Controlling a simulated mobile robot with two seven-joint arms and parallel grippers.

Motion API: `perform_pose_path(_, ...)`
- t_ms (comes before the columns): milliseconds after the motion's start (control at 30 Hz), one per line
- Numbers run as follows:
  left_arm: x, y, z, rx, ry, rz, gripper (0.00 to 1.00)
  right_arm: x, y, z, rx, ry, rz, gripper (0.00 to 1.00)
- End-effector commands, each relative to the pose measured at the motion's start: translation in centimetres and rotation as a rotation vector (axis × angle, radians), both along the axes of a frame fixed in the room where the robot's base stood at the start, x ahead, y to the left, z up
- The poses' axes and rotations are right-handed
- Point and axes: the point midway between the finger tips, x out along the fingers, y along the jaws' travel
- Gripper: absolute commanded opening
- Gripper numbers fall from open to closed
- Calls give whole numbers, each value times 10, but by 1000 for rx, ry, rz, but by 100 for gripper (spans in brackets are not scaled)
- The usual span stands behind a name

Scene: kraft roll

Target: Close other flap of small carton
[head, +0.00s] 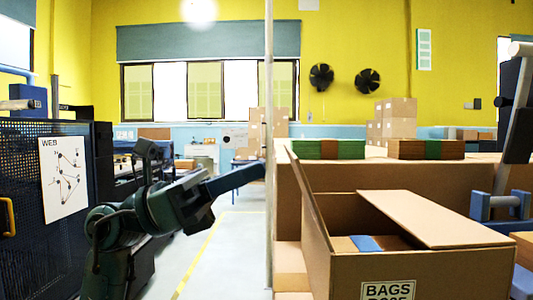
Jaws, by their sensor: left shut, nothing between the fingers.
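The small open carton (415,275) stands at the front right, with a "BAGS" label on its near face. Its left flap (309,195) stands up, tilted a little outward. Its right flap (445,218) lies inward over part of the opening. Through the gap I see a blue item (366,243) and brown contents inside. My left gripper (257,171) is shut and empty, to the left of the raised flap and apart from it, pointing right. My right gripper is not in view.
A thin upright pole (269,120) stands between the gripper and carton in the picture. Behind the carton, a brown surface holds flat stacks (328,149) and (425,149). A dark perforated panel (20,200) stands at left. Floor with a yellow line is clear in the middle.

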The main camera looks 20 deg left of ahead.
Motion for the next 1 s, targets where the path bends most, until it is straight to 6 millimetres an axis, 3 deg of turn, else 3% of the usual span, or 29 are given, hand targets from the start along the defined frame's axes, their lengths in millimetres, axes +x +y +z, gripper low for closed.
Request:
perform_pose_path(100,4,-16,9,-2,1,-3,0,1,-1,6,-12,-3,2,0)
perform_pose_path(300,8,-27,12,-2,3,0,0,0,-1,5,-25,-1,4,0)
perform_pose_path(733,9,-28,12,4,4,1,0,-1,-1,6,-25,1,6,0)
perform_pose_path(1000,10,-28,21,81,23,3,0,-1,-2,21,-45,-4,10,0)
